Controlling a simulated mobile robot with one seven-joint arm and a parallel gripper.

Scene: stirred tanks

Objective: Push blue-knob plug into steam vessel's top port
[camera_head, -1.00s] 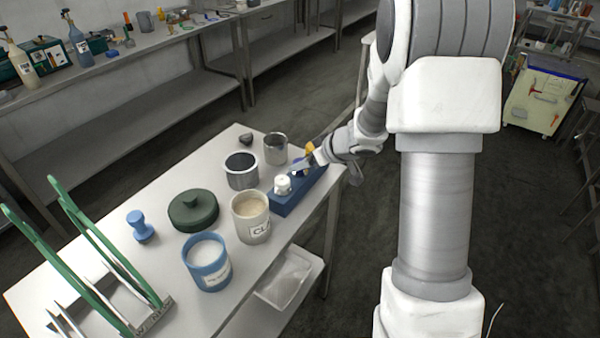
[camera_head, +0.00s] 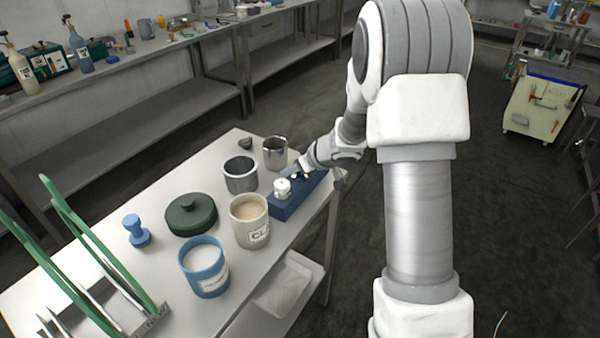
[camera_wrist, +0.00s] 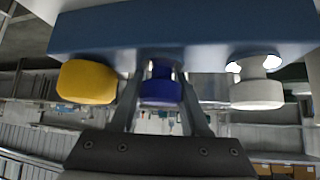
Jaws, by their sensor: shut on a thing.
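The blue-knob plug (camera_wrist: 160,92) stands in the middle of a dark blue block (camera_wrist: 205,30), between a yellow knob (camera_wrist: 87,82) and a white knob (camera_wrist: 257,94). My gripper (camera_wrist: 161,76) is shut on the blue knob, with one finger on each side. The plug's lower part is hidden, and it still appears to be in the block. In the head view my gripper (camera_head: 297,172) is at the block (camera_head: 287,209), behind the white knob (camera_head: 282,187); the blue and yellow knobs are not clear there. I cannot tell which vessel is the steam vessel.
On the table near the block stand a grey pot (camera_head: 241,180), a steel cup (camera_head: 275,158), a cream jar (camera_head: 249,231) and a blue jar (camera_head: 205,275). A green lid (camera_head: 191,219), a blue stamp-like piece (camera_head: 136,236) and a green-armed rack (camera_head: 70,225) are farther left.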

